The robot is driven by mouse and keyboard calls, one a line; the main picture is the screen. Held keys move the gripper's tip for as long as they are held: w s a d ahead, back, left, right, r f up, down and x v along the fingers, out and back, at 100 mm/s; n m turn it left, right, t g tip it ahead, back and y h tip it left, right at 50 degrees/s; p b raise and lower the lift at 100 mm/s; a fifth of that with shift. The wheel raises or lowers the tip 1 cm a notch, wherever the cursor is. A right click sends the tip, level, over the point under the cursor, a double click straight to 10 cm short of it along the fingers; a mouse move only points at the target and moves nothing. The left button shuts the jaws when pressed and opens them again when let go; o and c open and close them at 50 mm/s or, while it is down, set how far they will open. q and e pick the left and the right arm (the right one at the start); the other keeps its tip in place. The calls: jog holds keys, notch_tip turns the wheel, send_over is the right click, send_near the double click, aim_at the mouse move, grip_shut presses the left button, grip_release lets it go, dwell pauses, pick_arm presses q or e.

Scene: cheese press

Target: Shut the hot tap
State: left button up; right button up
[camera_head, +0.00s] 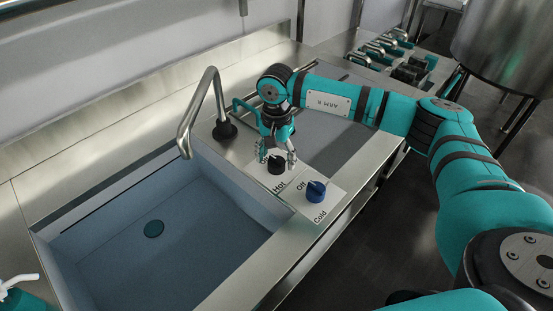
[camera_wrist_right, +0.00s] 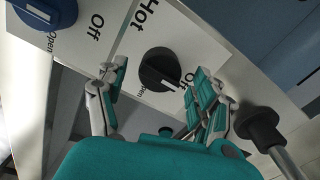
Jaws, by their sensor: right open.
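The hot tap knob (camera_head: 276,166) is a black round knob on a white panel marked "Hot", beside the sink. In the right wrist view the knob (camera_wrist_right: 157,68) has a white mark pointing to the lower right, and "Open" is printed just below it. My right gripper (camera_head: 277,158) is pointed down over the knob. In the right wrist view my right gripper (camera_wrist_right: 159,72) is open, with one finger on each side of the knob and gaps visible. I cannot tell how high its fingertips are. My left gripper is not in view.
The blue cold knob (camera_head: 316,191) sits close to the hot knob. The tap spout (camera_head: 208,95) rises beside my right gripper and arches over the sink basin (camera_head: 110,260); I see no clear water stream. A drain (camera_head: 154,229) shows in the basin. Several teal-and-metal items (camera_head: 395,50) stand behind.

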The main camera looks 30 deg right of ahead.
aim_at(277, 158)
notch_tip(277, 158, up, 11)
dwell(0.3)
jog(key=shift+f, duration=0.1)
